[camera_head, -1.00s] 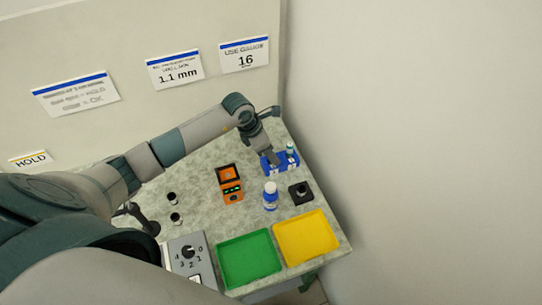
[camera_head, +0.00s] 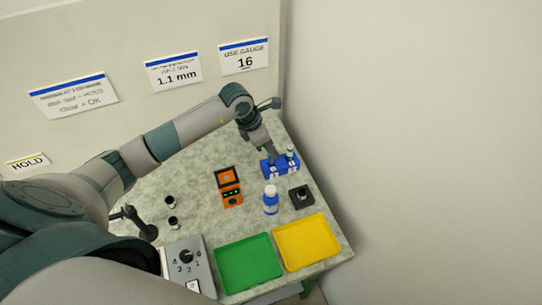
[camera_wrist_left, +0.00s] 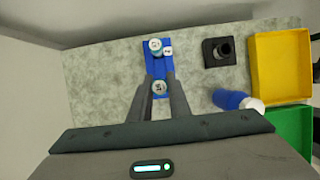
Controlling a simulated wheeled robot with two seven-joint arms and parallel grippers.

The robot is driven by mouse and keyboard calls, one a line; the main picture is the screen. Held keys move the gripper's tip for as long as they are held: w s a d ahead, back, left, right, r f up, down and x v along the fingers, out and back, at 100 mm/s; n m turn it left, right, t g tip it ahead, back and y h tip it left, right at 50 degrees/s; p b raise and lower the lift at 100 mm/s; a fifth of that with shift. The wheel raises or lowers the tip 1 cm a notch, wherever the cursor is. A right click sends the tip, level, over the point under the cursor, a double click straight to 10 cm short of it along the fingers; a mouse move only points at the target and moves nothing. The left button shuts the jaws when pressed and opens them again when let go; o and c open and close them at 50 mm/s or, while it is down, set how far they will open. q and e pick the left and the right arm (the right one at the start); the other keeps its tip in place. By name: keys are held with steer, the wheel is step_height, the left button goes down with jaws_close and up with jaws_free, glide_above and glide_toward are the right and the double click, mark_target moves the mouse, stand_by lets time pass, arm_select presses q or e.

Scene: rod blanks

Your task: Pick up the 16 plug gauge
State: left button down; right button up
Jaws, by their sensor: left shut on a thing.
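The blue gauge rack (camera_head: 281,166) stands at the far right of the bench; in the left wrist view the blue rack (camera_wrist_left: 157,64) lies between and beyond my fingers. My left gripper (camera_head: 271,156) is over the rack's left part. In the wrist view its fingers (camera_wrist_left: 160,86) are shut on a plug gauge (camera_wrist_left: 160,88) with a round, pale, marked end; I cannot read the number surely. Whether its lower end is clear of the rack is hidden. Another gauge (camera_head: 290,151) with a teal top stands upright in the rack's right part. My right gripper is not seen.
A black block (camera_head: 301,197) with a round fitting and a blue-and-white bottle (camera_head: 270,200) stand nearby. An orange device (camera_head: 229,187), green tray (camera_head: 249,263), yellow tray (camera_head: 307,242) and dial box (camera_head: 188,267) are nearer. A wall sign (camera_head: 244,58) reads "USE GAUGE 16".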

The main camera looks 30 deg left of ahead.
arm_select(q)
steer(key=s+d+r+b, duration=0.1)
steer(key=d+r+b, duration=0.4)
steer(key=d, duration=0.6)
step_height(320, 180, up, 3)
steer(key=shift+s+d+f, duration=0.15)
steer(key=shift+d, duration=0.15)
